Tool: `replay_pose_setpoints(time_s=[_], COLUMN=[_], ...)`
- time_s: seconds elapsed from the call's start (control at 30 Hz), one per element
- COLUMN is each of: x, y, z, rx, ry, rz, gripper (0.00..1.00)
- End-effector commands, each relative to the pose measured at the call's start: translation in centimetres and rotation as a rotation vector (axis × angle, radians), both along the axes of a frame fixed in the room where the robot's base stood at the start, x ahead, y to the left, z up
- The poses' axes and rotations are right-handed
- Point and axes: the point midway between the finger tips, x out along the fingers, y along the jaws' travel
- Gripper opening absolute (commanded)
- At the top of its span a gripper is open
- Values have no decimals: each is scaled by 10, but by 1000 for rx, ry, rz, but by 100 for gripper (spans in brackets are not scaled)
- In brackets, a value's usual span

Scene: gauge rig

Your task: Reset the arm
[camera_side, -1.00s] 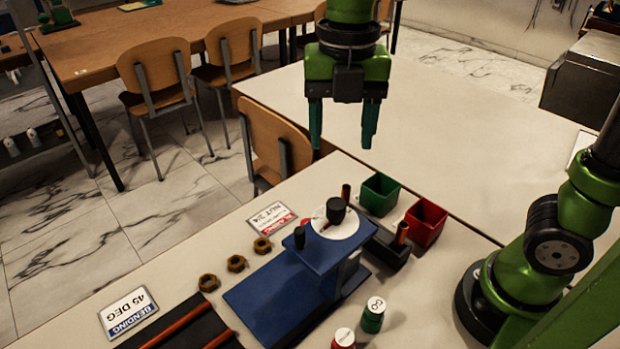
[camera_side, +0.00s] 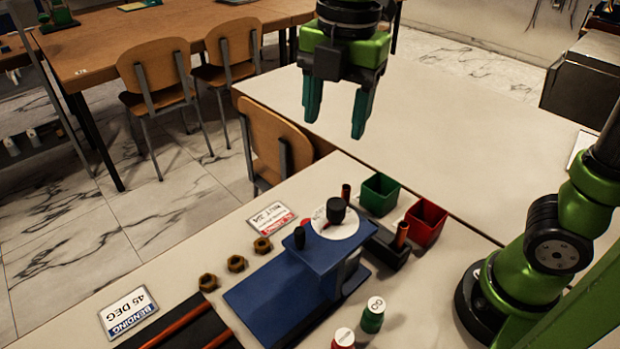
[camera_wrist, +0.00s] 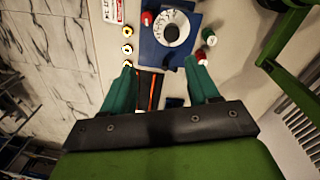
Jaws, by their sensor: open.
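My gripper (camera_side: 336,108) is open and empty, with its teal fingers apart, high above the far part of the table in the side view. In the wrist view my gripper (camera_wrist: 162,82) points down toward the table. The blue bending rig (camera_side: 283,291) stands below and nearer the camera, with a white dial (camera_side: 340,226) and dark knobs on top. The rig also shows in the wrist view (camera_wrist: 150,50), past the fingertips. My gripper touches nothing.
Green (camera_side: 379,194) and red (camera_side: 425,222) bins stand behind the rig. Several nuts (camera_side: 236,263) lie left of it. A black rack with copper rods (camera_side: 178,327) and a bending card (camera_side: 128,312) are front left. Green (camera_side: 373,315) and red (camera_side: 343,339) cylinders stand in front.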

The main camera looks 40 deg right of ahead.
Motion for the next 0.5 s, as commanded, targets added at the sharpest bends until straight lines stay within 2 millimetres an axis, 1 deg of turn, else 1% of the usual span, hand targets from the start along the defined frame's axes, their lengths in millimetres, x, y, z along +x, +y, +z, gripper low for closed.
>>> replay_pose_setpoints(time_s=[0.03,0.17,0.2,0.27,0.3,0.37,0.5], x=[-1,-2,-3,-5,-7,-11,-21], y=[-5,-19,-25,-33,-39,-49,-75], z=[-6,-19,-24,-29,-33,-39,-53], rx=[19,97,128,180,219,285,474], ry=[-17,-61,-72,-88,-95,-103,-103], rz=[-133,-504,-624,-806,-929,-1117,-1564], gripper=[60,60,60,60,60,60,60])
